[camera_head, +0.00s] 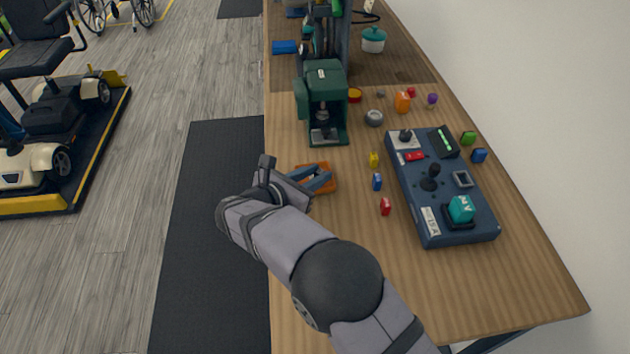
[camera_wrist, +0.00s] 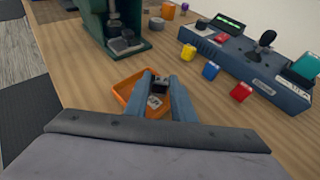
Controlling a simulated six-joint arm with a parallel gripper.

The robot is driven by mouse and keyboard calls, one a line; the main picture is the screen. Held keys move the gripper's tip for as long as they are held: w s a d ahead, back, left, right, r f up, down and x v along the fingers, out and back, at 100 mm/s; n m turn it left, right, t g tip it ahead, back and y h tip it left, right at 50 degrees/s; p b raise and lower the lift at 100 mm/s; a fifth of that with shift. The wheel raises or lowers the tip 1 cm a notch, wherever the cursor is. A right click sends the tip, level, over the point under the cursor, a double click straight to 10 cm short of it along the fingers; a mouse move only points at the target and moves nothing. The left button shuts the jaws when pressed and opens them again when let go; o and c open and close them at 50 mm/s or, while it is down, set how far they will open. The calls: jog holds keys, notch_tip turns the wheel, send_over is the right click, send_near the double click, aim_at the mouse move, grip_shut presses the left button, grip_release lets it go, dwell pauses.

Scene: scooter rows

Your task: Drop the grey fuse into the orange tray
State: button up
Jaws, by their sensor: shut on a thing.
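The orange tray (camera_head: 325,166) sits on the wooden bench near its left edge, and it also shows in the wrist view (camera_wrist: 124,88). My gripper (camera_head: 322,179) is over the tray, its fingers pointing into the tray's area. In the wrist view my gripper (camera_wrist: 161,84) is shut on the small dark grey fuse (camera_wrist: 160,86), which appears against the tray. A pale marked patch shows just below it. The fuse is hidden in the head view. I cannot tell how high it is above the tray floor.
A green machine (camera_head: 325,85) stands behind the tray. Yellow (camera_head: 374,159), blue (camera_head: 377,181) and red (camera_head: 385,206) fuses stand to the right, beside a dark blue control panel (camera_head: 437,190). A black floor mat (camera_head: 200,220) lies left.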

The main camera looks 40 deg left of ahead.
jog(key=o, duration=1.1)
jog(key=shift+c, duration=0.2)
jog(key=shift+s, duration=0.1)
jog(key=shift+b+v, duration=0.9)
jog(key=shift+v, duration=2.7)
